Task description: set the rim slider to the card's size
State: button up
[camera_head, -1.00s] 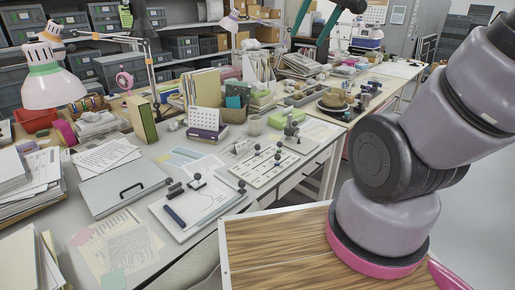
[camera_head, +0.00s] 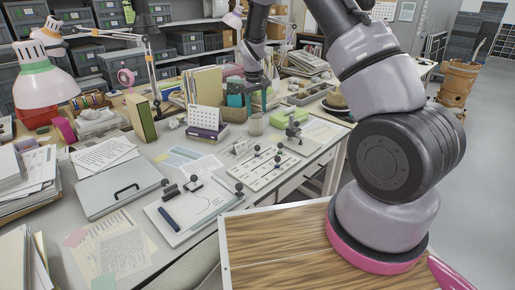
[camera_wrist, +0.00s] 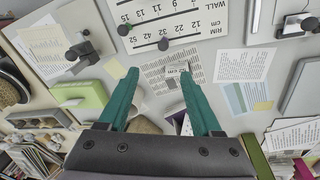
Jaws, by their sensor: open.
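The white slider board (camera_head: 268,172) lies on the bench with dark round knobs. In the wrist view the board (camera_wrist: 197,28) is at the top, upside down, with printed rows marked WALL and RIM CM. One dark knob (camera_wrist: 163,44) is by the rim numbers and another (camera_wrist: 124,29) is farther left; I cannot tell which is the rim slider. A small white card (camera_wrist: 177,70) marked in cm sits beside the board; its number is not clear. My gripper (camera_wrist: 159,78) is open and empty, its teal fingers above the bench near the card. It also shows in the head view (camera_head: 257,101).
A grey clamp-like device (camera_head: 293,127) stands behind the board. A second white panel (camera_head: 190,208) with dark knobs and a dark bar lies in front. Desk lamps stand left.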

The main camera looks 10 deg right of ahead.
jog(key=n+h, duration=0.1)
jog(key=n, duration=0.1)
send_near(257, 146)
jog(key=shift+g, duration=0.3)
jog(key=f, duration=0.3)
jog(key=w+d+f, duration=0.1)
jog(key=f, duration=0.3)
jog(key=d+f, duration=0.1)
jog(key=f, duration=0.3)
jog(key=shift+w, duration=0.3)
grip_shut()
dwell(0.3)
